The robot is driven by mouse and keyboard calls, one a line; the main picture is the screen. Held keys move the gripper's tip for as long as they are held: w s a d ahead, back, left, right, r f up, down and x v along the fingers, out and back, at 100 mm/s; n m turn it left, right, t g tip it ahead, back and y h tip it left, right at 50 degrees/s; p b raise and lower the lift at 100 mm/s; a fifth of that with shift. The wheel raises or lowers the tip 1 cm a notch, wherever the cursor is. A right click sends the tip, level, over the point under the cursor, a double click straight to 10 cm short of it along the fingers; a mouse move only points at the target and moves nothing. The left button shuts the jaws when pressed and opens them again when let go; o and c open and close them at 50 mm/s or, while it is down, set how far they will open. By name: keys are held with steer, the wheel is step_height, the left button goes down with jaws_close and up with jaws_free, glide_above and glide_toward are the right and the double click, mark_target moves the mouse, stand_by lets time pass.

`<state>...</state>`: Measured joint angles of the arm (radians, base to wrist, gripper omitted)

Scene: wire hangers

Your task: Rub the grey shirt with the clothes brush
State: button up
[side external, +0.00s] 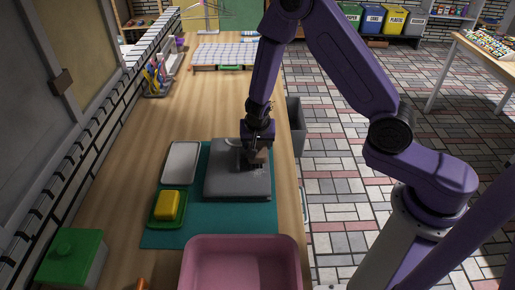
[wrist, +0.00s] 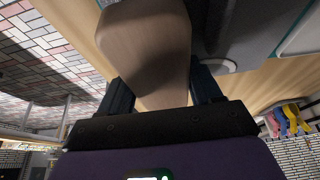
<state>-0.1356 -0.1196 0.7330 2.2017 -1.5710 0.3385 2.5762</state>
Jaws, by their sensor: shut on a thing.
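The grey shirt (side external: 235,185) lies folded in a flat, squarish stack on the teal mat (side external: 205,236). My gripper (side external: 257,160) is over the shirt's upper right part, pointing down. It is shut on the clothes brush (side external: 261,156), whose pale wooden body shows between the fingers in the wrist view (wrist: 150,45). The brush is low over the shirt; its underside is hidden, so I cannot tell whether it touches the cloth. Part of the grey shirt also shows in the wrist view (wrist: 235,25).
Left of the shirt are a pale tray (side external: 182,162) and a yellow block (side external: 167,205) on a green dish (side external: 158,222). A pink basin (side external: 241,265) stands in front and a green box (side external: 72,260) at front left. A grey bin (side external: 295,125) is beside the table's right edge.

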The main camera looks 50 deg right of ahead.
steer(key=shift+w+d, duration=0.85)
steer(key=shift+d, duration=0.1)
steer(key=shift+s+a, duration=4.65)
steer(key=shift+a, duration=0.2)
steer(key=shift+a+r, duration=0.15)
steer(key=r, duration=0.2)
steer(key=shift+s+r, duration=0.25)
steer(key=shift+r, duration=0.05)
step_height(320, 180, up, 5)
steer(key=shift+r, duration=0.2)
